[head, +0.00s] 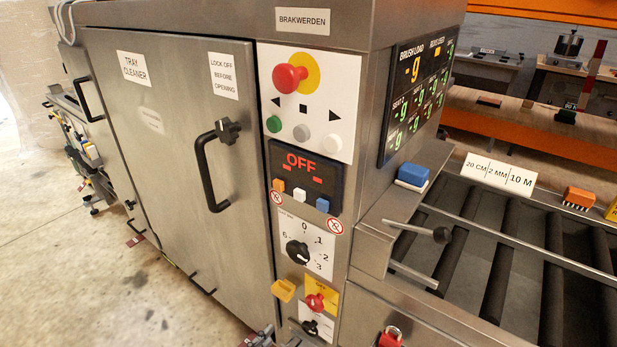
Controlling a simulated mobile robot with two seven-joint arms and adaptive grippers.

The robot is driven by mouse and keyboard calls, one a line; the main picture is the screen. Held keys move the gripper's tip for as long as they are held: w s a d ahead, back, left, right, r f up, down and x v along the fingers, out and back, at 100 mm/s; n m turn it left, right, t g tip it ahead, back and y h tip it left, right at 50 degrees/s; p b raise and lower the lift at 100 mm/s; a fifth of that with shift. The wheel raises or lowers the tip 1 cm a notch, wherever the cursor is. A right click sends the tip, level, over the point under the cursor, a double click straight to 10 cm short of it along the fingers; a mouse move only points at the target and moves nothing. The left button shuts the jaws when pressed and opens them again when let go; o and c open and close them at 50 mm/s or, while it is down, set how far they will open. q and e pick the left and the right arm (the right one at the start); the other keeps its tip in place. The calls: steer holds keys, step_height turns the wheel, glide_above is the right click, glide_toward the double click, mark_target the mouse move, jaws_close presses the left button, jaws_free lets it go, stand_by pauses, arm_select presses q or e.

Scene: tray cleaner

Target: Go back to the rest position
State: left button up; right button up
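Neither of my grippers shows in the head view, and I cannot see what they hold. The steel tray cleaner (177,190) fills the left and middle of the view. Its large door (165,150) appears closed, with a black bar handle (207,172) and a dark knob at its upper end. The control panel has a red mushroom button (289,77) on a yellow disc. The display (302,161) below it reads OFF. A rotary dial (298,251) sits lower, above a red knob (316,302) on a yellow plate.
A roller conveyor (500,250) extends right from the machine. A blue and white block (412,176) and an orange brush (578,198) rest along its edge. A red padlock (390,337) is at the bottom. Open concrete floor (60,280) lies at left.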

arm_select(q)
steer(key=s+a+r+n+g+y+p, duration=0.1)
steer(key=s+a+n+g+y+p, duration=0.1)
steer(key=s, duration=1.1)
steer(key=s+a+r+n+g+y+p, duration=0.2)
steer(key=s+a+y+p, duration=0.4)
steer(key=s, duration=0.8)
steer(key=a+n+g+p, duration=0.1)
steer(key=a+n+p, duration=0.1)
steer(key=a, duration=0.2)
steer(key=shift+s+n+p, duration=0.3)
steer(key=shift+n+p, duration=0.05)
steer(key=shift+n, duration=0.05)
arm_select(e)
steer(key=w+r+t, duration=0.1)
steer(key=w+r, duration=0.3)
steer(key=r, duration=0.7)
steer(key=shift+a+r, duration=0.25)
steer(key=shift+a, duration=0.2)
